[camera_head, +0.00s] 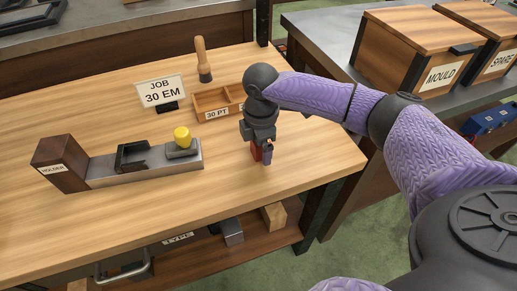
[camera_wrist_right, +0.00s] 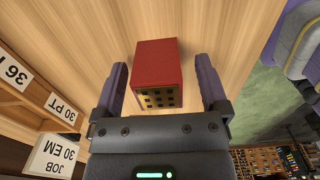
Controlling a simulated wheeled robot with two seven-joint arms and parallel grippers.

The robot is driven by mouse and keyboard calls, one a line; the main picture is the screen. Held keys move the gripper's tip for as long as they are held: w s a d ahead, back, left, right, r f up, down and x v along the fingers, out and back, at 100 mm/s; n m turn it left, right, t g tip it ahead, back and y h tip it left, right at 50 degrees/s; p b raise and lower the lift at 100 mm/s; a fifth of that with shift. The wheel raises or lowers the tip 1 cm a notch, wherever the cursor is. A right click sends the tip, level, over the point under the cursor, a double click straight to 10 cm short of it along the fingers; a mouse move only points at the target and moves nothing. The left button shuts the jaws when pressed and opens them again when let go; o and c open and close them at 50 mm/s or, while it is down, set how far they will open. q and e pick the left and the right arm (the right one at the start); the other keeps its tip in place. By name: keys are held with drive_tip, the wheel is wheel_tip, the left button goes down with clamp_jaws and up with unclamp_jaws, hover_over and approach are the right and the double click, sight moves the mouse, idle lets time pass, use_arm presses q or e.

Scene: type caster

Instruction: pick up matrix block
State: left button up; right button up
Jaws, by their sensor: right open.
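The matrix block appears to be the red block (camera_head: 256,154) on the wooden table near its right end, mostly hidden by my gripper in the head view. In the right wrist view my right gripper (camera_wrist_right: 163,75) is open, with one finger on each side of the block and gaps between. My left gripper is not in view.
A wooden divided tray (camera_head: 212,112) labelled 30 PT, a JOB 30 EM sign (camera_head: 161,93) and a wooden-handled tool (camera_head: 203,60) stand behind. A holder (camera_head: 60,164) with a metal bed and yellow knob is at left. Wooden boxes (camera_head: 405,55) stand on the right bench.

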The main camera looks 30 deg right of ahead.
drive_tip(key=shift+f, duration=0.55)
drive_tip(key=shift+r, duration=0.2)
drive_tip(key=shift+c, duration=0.4)
drive_tip(key=c, duration=1.2)
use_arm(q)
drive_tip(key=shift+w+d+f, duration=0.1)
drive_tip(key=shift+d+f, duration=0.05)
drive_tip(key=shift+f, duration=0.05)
